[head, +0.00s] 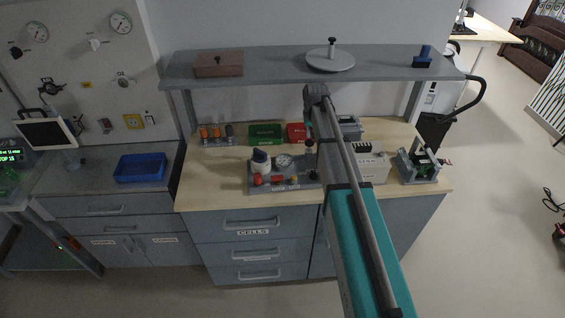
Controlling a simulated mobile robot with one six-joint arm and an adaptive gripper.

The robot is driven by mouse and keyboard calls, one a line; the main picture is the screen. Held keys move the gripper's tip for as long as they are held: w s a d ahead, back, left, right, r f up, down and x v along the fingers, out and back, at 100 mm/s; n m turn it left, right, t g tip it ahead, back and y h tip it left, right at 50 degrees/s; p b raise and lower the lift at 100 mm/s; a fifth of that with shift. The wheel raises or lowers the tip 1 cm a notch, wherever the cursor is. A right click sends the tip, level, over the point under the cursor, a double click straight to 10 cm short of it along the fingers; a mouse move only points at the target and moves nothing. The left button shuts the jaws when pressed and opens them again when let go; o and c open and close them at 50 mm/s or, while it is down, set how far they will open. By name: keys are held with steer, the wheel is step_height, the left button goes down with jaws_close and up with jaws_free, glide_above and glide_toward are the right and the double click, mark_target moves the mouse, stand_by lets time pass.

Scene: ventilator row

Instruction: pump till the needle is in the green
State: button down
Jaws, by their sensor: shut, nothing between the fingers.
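A grey pump unit (262,186) stands on the wooden bench, in the middle of the head view. A round white gauge (284,161) sits on it; its needle and any green zone are too small to read. Beside the gauge are a white bottle with a dark cap (261,162), a red knob (258,180) and a black knob (314,175). My gripper (310,146) is shut and empty, small in the picture, pointing down over the right end of the unit. I cannot tell whether it touches anything. My arm hides part of the unit's right side.
A grey shelf (270,66) spans above the bench, carrying a brown box (219,65) and a round plate with a knob (330,60). Green (265,133) and red (297,132) bins stand behind the unit. A white box (372,167) and a small device (420,164) stand right.

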mark_target(310, 142)
steer(key=shift+f+b, duration=1.35)
steer(key=shift+f, duration=0.05)
steer(key=shift+f+b, duration=1.2)
steer(key=shift+r+p, duration=1.45)
steer(key=shift+p, duration=0.05)
steer(key=shift+f, duration=0.15)
steer(key=shift+f+b, duration=1.25)
steer(key=shift+b, duration=0.2)
steer(key=shift+r, duration=0.15)
steer(key=shift+r+p, duration=1.25)
steer(key=shift+p, duration=0.2)
steer(key=shift+f, duration=0.2)
